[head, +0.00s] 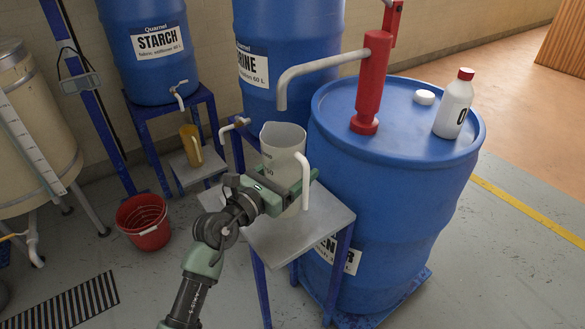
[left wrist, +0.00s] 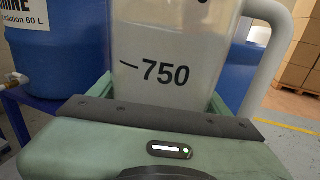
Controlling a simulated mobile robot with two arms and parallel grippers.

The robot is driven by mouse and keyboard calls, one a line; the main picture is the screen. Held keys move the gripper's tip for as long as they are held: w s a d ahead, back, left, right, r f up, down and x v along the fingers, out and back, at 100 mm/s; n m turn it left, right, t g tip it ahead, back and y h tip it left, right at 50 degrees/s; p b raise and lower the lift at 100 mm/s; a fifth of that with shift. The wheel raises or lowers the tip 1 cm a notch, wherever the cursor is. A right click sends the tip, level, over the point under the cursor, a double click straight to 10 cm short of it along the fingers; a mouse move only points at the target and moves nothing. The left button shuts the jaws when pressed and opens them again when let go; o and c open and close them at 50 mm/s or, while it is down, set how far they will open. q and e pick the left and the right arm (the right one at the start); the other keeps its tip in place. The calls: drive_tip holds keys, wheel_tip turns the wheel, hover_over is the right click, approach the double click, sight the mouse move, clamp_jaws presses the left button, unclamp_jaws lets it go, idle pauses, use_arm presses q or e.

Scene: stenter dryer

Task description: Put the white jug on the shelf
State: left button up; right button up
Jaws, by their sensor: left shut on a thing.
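The white jug (head: 283,150) is a translucent pitcher with a white handle and dark volume marks. It stands upright over the grey shelf (head: 268,243) of a blue stand; I cannot tell whether its base touches the shelf. My left gripper (head: 291,194) is shut around the jug's lower body. In the left wrist view the jug (left wrist: 165,60) fills the middle, with a 750 mark facing me and its handle at the right. My right gripper is not in view.
A large blue drum (head: 400,200) with a red hand pump (head: 373,85) and a white bottle (head: 455,105) stands close right of the jug. A spout (head: 235,124) is just left of it. A yellow jug (head: 190,146) and a red bucket (head: 145,224) are further left.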

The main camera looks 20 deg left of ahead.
use_arm(q)
drive_tip(key=o, duration=1.4)
drive_tip(key=v, duration=1.2)
drive_tip(key=shift+r, duration=0.15)
